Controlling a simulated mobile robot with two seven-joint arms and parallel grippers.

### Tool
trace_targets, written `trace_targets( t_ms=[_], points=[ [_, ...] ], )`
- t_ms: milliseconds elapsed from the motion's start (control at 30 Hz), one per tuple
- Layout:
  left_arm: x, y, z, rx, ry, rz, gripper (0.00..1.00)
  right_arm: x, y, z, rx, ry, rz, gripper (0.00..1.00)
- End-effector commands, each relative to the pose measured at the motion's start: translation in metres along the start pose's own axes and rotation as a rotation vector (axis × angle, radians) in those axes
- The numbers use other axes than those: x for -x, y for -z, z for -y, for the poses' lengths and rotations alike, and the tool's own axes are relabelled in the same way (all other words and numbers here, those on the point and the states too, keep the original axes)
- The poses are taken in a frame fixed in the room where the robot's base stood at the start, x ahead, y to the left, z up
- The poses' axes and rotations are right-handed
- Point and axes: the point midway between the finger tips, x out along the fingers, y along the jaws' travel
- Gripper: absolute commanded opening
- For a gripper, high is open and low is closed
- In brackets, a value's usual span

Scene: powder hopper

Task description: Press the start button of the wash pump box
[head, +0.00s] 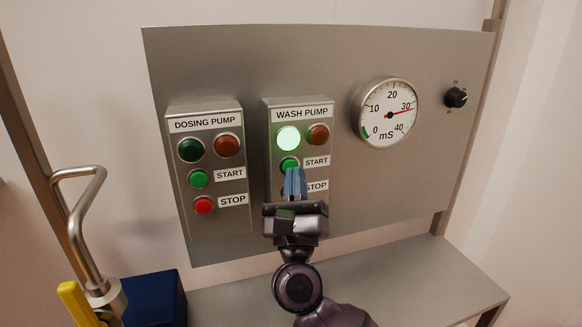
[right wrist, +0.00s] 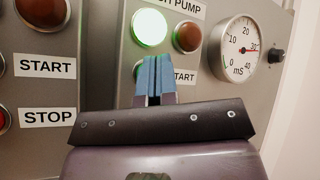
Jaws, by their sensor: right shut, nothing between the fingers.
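The wash pump box (head: 272,130) is on the grey panel, with a brightly lit green lamp (head: 288,138) and an unlit orange-brown lamp (head: 318,135) at its top. Its green start button (head: 289,164) sits below the lit lamp, beside the START label. My right gripper (head: 294,172) is shut, its blue fingertips over the lower part of the start button; I cannot tell whether they touch it. In the right wrist view the fingertips (right wrist: 153,62) hide most of this button. My left gripper is not in view.
The dosing pump box (head: 210,165) stands to the left with both lamps dark. A round mS gauge (head: 386,112) reads near 30, and a black knob (head: 456,97) is farther right. A bent metal pipe (head: 82,220) and a blue box (head: 155,298) are at lower left.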

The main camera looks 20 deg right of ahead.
Motion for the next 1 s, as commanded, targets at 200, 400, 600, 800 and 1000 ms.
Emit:
trace_targets(
  t_ms=[200,400,600,800,1000],
  points=[
    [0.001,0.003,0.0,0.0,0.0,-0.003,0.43,0.012,-0.009,0.009,-0.001,0.0,-0.002,0.0],
    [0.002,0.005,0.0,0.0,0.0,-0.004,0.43,0.024,-0.017,0.017,0.0,-0.001,-0.001,0.0],
    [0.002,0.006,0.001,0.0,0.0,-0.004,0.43,0.031,-0.023,0.023,0.001,0.0,-0.001,0.0],
    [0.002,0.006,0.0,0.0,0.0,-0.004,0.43,0.032,-0.024,0.024,0.001,0.0,0.0,0.0],
    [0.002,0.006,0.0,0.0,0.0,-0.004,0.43,0.032,-0.024,0.024,0.0,0.0,0.0,0.0]
  ],
)
